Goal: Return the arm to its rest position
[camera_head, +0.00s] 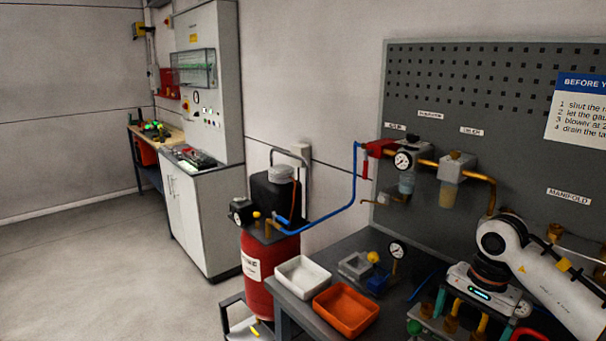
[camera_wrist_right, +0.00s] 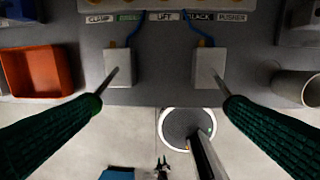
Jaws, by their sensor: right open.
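My right arm (camera_head: 555,285) comes in from the right edge in the head view, white, bent over the bench in front of the manifold panel. In the right wrist view my right gripper (camera_wrist_right: 162,103) has its two dark green fingers spread wide apart, with nothing between them. Past the fingertips are two pale grey blocks (camera_wrist_right: 118,67) (camera_wrist_right: 208,68) with blue hoses, along the bench edge. I cannot tell whether the fingers touch anything.
An orange tray (camera_head: 346,309) and a white tray (camera_head: 302,276) lie on the dark bench (camera_head: 345,247). A gauge (camera_head: 397,250) stands behind them. A red tank (camera_head: 268,270) stands left of the bench. The floor (camera_head: 100,270) further left is clear.

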